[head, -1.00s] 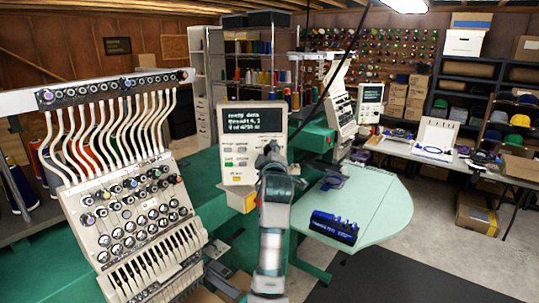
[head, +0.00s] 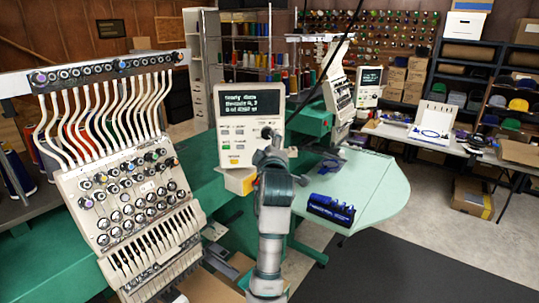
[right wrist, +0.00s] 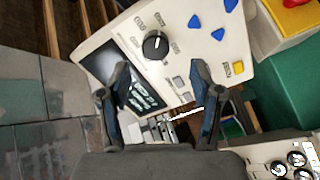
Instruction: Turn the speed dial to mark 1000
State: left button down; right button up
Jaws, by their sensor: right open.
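The control panel (head: 225,132) is a cream box with a dark text screen (head: 247,99) on the embroidery machine in the middle of the head view. In the right wrist view, the black round speed dial (right wrist: 155,46) has a short white pointer line and small printed marks around it, too small to read. My right gripper (head: 268,138) is in front of the panel's right side. In the wrist view its two fingers (right wrist: 162,82) are spread, with nothing between them, and the dial lies beyond the tips, apart from them. My left gripper is out of view.
Blue triangle buttons (right wrist: 219,34), grey buttons and a yellow button (right wrist: 238,68) are near the dial. A needle head with several thread tubes (head: 125,190) stands left.

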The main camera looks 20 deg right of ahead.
jog(key=v, duration=0.5)
jog(key=shift+s+a, duration=0.1)
jog(key=shift+s, duration=0.05)
jog(key=shift+f, duration=0.1)
